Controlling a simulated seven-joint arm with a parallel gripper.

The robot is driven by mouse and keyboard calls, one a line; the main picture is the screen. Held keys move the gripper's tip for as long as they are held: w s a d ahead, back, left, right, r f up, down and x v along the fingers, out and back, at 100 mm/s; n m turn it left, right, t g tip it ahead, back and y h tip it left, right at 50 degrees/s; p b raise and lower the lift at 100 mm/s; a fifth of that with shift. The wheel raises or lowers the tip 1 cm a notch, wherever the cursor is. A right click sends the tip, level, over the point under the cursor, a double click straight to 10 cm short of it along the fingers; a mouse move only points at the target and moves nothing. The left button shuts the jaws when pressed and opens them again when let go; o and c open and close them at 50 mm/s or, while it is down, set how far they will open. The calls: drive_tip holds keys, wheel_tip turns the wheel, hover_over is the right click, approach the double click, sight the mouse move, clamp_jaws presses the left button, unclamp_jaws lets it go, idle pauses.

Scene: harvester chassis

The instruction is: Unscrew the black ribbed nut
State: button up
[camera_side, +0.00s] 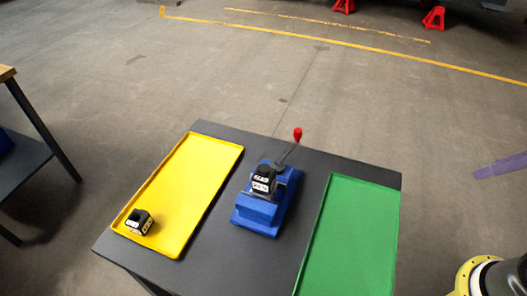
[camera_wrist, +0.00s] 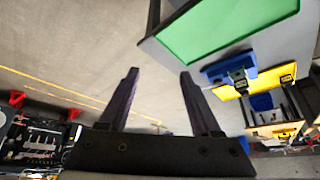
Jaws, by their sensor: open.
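A black part with white label marks (camera_side: 263,180) sits in the blue vise (camera_side: 258,212) on the dark table. I cannot make out ribs or a separate nut on it. A similar black part (camera_side: 139,222) lies at the near end of the yellow tray (camera_side: 170,190). In the wrist view, the vise (camera_wrist: 218,70) and its black part (camera_wrist: 238,77) are small and far off to the right. My gripper (camera_wrist: 159,72) is open and empty, well away from both parts.
An empty green tray (camera_side: 350,235) lies right of the vise. A lever with a red knob (camera_side: 297,134) rises behind the vise. Another table (camera_side: 30,165) stands at the left. Red jack stands (camera_side: 434,18) are far back. The floor between is clear.

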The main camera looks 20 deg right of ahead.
drive_tip(key=w+a+r+m+g, duration=0.1)
drive_tip(key=w+r+m, duration=0.3)
drive_tip(key=r+m, duration=0.2)
drive_tip(key=w+a+r+m, duration=0.1)
drive_tip(key=w+r+m, duration=0.2)
drive_tip(key=r+m, duration=0.25)
drive_tip(key=w+a+r+m+g, duration=0.2)
drive_tip(key=w+a+r+m, duration=0.2)
drive_tip(key=w+a, duration=0.5)
drive_tip(key=g, duration=0.3)
hover_over(264, 169)
wheel_tip(264, 169, down, 13)
drive_tip(key=shift+n, duration=0.45)
wheel_tip(264, 169, down, 14)
drive_tip(key=shift+r, duration=0.1)
